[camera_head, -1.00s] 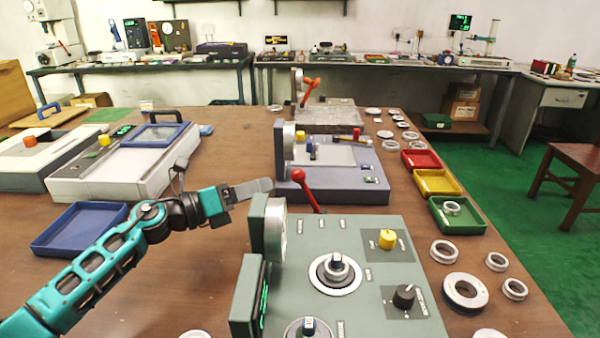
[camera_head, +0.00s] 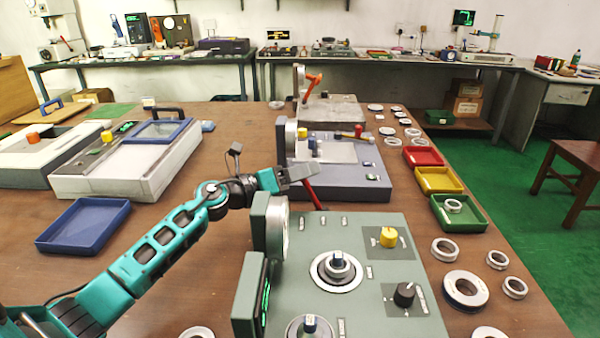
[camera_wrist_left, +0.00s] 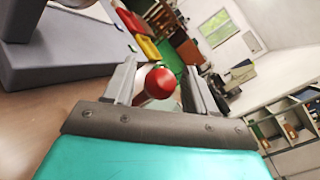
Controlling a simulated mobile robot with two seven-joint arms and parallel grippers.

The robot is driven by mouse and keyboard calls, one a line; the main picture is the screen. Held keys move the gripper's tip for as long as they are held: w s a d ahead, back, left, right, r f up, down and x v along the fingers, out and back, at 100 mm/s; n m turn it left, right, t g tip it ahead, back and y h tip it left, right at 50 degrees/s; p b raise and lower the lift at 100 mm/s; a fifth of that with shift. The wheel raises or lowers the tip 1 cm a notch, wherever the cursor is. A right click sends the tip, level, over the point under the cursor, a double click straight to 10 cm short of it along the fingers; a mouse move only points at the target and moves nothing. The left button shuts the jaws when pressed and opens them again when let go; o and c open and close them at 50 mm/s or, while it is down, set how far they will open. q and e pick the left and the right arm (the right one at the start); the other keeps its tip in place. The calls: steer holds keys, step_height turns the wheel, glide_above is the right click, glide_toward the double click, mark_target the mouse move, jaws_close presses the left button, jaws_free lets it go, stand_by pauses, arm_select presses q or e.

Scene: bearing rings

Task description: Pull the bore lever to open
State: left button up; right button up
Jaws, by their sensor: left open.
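The bore lever (camera_head: 312,190) is a red rod at the back left of the green-grey gauge (camera_head: 345,240). Its red ball knob (camera_wrist_left: 160,83) shows in the left wrist view between the two grey fingers. My left gripper (camera_head: 302,172) is open around the knob, with a finger on each side; I cannot tell whether either touches it. In the head view the gripper covers the knob. My right gripper is not in view.
A grey-blue gauge (camera_head: 345,183) stands just behind the lever. A blue tray (camera_head: 84,226) lies at left. Red, yellow and green trays (camera_head: 458,213) and several metal rings (camera_head: 465,290) line the right side.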

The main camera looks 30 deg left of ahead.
arm_select(q)
steer(key=shift+c, duration=0.2)
steer(key=c, duration=0.9)
jaws_close()
